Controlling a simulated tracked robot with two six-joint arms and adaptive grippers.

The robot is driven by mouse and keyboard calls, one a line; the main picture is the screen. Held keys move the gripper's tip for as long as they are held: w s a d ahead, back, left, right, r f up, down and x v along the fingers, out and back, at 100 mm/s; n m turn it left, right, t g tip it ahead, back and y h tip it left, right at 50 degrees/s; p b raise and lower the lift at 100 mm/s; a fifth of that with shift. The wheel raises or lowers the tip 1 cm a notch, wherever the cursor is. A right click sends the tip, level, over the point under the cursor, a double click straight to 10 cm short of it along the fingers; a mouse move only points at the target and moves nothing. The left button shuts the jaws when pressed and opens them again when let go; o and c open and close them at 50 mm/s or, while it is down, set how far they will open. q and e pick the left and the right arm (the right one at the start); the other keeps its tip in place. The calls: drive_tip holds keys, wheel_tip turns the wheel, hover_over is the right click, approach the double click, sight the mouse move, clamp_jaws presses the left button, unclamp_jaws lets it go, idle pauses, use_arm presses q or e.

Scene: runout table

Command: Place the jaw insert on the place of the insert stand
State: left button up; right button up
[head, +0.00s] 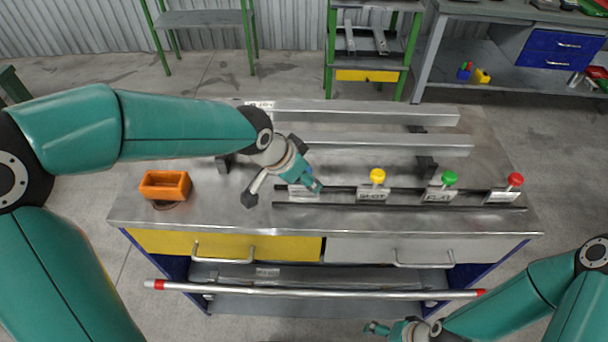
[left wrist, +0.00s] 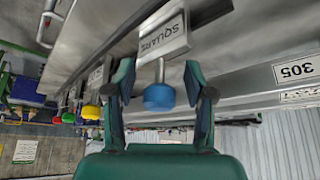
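A blue-headed piece (left wrist: 158,96) on a grey stem sits at a plate marked SQUARE (left wrist: 163,38) in the left wrist view. My left gripper (left wrist: 165,90) is open, with one finger on each side of the blue head and gaps between. In the head view, my left gripper (head: 308,184) is at the left end of the row of labelled plates and mostly hides the blue piece. My right gripper (head: 376,328) is low at the right, in front of the table; its fingers are too small to read. I cannot tell which piece is the jaw insert or which part is its stand.
Yellow (head: 377,176), green (head: 449,178) and red (head: 515,180) knobs stand at labelled plates to the right, along dark rails. An orange bin (head: 165,185) is on the table's left. Long metal bars (head: 380,144) lie behind. A red-ended bar (head: 320,292) runs along the front.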

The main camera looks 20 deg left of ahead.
use_arm(q)
drive_tip(key=shift+r, duration=0.15)
drive_tip(key=v, duration=1.2)
drive_tip(key=shift+b, duration=0.45)
